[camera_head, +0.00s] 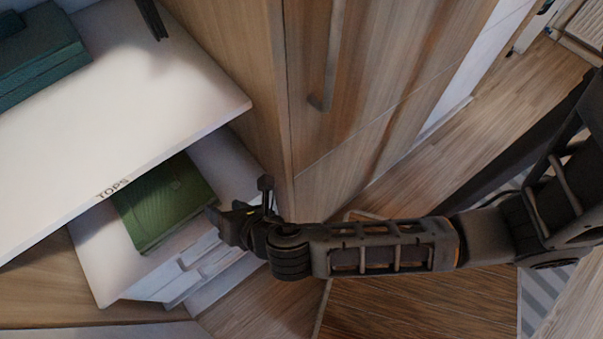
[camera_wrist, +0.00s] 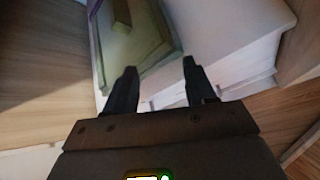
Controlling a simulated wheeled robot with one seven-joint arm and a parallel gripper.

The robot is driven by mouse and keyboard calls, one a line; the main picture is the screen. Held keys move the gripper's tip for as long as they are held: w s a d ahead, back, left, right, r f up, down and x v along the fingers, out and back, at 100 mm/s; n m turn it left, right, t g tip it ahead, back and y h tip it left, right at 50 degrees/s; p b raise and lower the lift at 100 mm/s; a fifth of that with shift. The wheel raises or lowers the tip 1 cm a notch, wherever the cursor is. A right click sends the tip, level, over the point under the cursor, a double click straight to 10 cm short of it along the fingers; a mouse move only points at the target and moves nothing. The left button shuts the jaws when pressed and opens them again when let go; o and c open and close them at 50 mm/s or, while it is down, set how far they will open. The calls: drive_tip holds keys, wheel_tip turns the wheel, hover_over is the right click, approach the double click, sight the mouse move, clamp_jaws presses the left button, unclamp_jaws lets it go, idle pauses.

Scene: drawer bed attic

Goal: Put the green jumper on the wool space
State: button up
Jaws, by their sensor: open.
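The green jumper (camera_head: 163,203) lies folded on a white shelf (camera_head: 95,255) below the shelf board marked TOPS. My gripper (camera_head: 262,195) is just to the right of the jumper, at the shelf's edge. In the wrist view the folded green jumper (camera_wrist: 135,38) lies beyond the fingertips, up and a little to the left. My gripper's two fingers (camera_wrist: 160,80) are apart with nothing between them. I cannot see a label reading wool in either view.
The white board marked TOPS (camera_head: 150,125) overhangs part of the lower shelf. Dark teal folded clothes (camera_head: 40,60) lie on it. A wooden wardrobe door with a handle (camera_head: 325,70) stands right of the shelves. Wooden floor (camera_head: 500,120) shows at right.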

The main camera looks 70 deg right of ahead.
drive_tip(key=s+r+m+y, duration=0.1)
drive_tip(key=s+m+y, duration=0.1)
drive_tip(key=s+m, duration=0.45)
drive_tip(key=s+d+r+m+t+y, duration=0.1)
drive_tip(key=s+r+m+t, duration=0.1)
drive_tip(key=s+r+m, duration=0.6)
drive_tip(key=s+d+r+m+t, duration=0.1)
drive_tip(key=s+r+m+t, duration=0.1)
drive_tip(key=s+r+m, duration=0.5)
wheel_tip(320, 180, up, 6)
drive_tip(key=shift+s+d+f+m+y, duration=0.15)
drive_tip(key=shift+s+m+y, duration=0.25)
drive_tip(key=shift+m, duration=0.85)
drive_tip(key=shift+w, duration=0.1)
